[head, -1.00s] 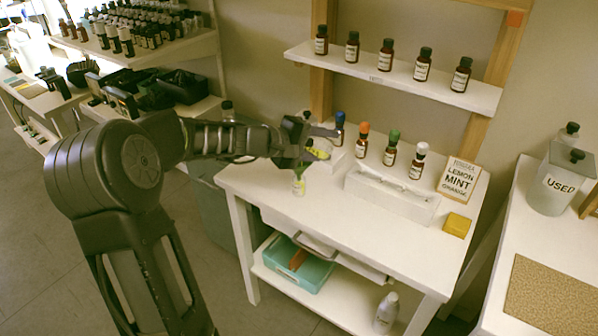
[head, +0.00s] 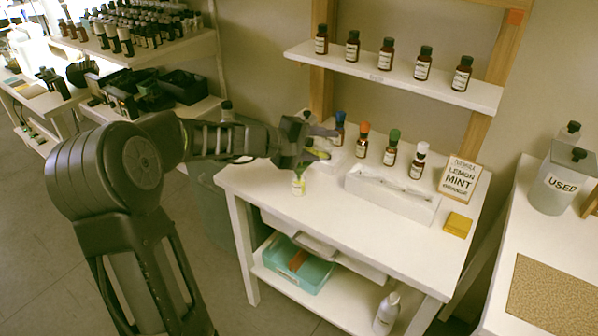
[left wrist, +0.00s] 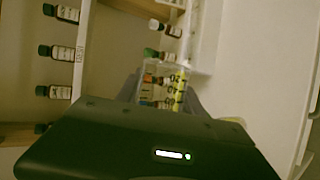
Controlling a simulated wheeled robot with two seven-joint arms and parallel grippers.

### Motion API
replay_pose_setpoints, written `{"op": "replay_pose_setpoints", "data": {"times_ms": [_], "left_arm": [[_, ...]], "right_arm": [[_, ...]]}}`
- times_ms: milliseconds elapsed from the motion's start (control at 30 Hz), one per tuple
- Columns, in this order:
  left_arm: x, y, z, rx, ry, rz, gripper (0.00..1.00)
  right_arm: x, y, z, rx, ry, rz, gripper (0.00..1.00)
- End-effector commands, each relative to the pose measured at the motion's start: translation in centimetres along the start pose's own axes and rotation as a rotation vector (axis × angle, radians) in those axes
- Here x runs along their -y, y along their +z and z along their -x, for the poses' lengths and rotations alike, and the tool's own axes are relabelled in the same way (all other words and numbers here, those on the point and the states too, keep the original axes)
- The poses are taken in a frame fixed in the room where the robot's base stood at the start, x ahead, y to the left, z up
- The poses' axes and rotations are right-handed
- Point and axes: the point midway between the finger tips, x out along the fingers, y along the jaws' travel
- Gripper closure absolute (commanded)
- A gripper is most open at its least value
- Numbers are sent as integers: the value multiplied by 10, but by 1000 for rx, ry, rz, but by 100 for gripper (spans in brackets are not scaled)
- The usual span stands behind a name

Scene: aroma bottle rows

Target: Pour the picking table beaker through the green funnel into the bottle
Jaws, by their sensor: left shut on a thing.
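My left gripper (head: 318,142) is at the back left of the white picking table, shut on a clear beaker with yellow-green liquid (head: 321,154). I cannot tell whether liquid is flowing. My right gripper is not in view.
Bottles with blue, orange (head: 362,140), green (head: 391,147) and white caps stand behind a white tray (head: 392,197). A bottle shelf (head: 400,78) hangs above. The table's front is clear.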

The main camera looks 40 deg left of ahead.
Motion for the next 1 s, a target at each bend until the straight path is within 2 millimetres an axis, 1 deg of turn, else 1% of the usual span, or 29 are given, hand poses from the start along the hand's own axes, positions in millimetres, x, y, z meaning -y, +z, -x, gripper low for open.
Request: {"op": "replay_pose_setpoints", "data": {"times_ms": [567,1000], "left_arm": [[0,0,0,0,0,0,97],[2,0,-1,16,14,32,97]], "right_arm": [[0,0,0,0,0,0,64],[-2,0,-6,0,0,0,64]]}}
